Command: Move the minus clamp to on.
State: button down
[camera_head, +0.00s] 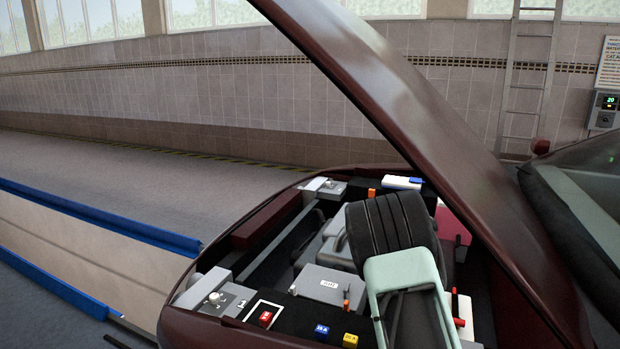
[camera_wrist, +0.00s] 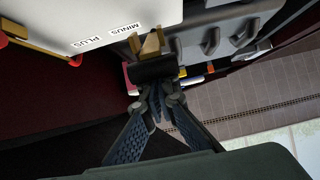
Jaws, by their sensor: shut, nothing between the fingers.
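In the wrist view, the minus clamp (camera_wrist: 153,69) shows as a black handle with brass-coloured metal above it, next to the MINUS label on the white battery box (camera_wrist: 70,20). My gripper (camera_wrist: 157,92) is shut and empty, with its fingertips close below the black handle; I cannot tell whether they touch it. In the head view, my arm hides the gripper and the clamp.
A brass and red clamp (camera_wrist: 74,60) is at the PLUS side. Grey engine parts (camera_wrist: 220,38) lie beyond the minus clamp. In the head view, the raised hood (camera_head: 400,95) slants above the engine bay, near my arm. A grey box (camera_head: 320,284) sits left of the arm.

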jog(key=shift+s+a+f+b, duration=0.2)
jog(key=shift+s+f+b, duration=0.2)
jog(key=shift+f+b, duration=0.1)
jog(key=shift+s+a+f+b, duration=0.15)
jog(key=shift+s+f+b, duration=0.2)
jog(key=shift+s+f, duration=0.1)
jog(key=shift+f, duration=0.1)
jog(key=shift+s+a+f+b, duration=0.15)
jog(key=shift+s+f+b, duration=0.2)
jog(key=shift+f+b, duration=0.15)
jog(key=shift+s+a+f+b, duration=0.15)
jog(key=shift+s+f+b, duration=0.15)
jog(key=shift+f+b, duration=0.2)
